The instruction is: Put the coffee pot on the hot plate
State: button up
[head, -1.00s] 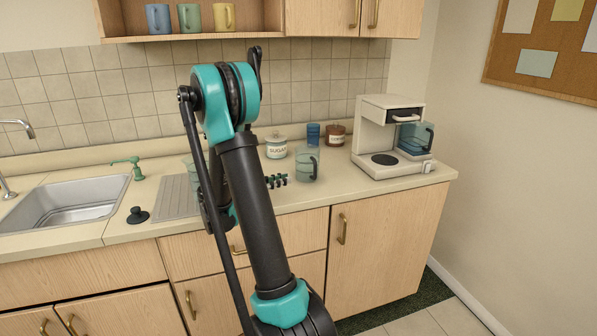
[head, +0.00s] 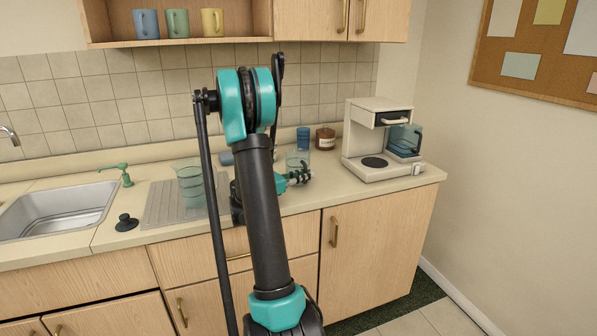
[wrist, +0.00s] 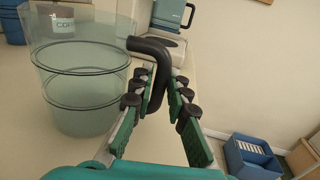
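The clear glass coffee pot (head: 297,157) stands on the counter behind my gripper (head: 299,178), left of the coffee maker (head: 372,125). In the wrist view the pot (wrist: 80,85) fills the left side, and its black handle (wrist: 156,70) lies between the fingers of my gripper (wrist: 160,85). The fingers look apart, one on each side of the handle; small gaps seem to remain. The dark round hot plate (head: 374,162) on the coffee maker's base is bare. A blue-tinted container with a dark handle (head: 405,140) sits at the machine's right side.
A second glass jug (head: 190,185) stands on the drainboard (head: 160,205) beside the sink (head: 60,212). A blue cup (head: 303,138) and a brown canister (head: 325,138) stand behind the pot. The counter between pot and coffee maker is clear. A blue crate (wrist: 250,155) is on the floor.

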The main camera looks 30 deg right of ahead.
jog(key=shift+s+d, duration=0.15)
jog(key=shift+d, duration=1.8)
jog(key=shift+c, duration=0.3)
grip_shut()
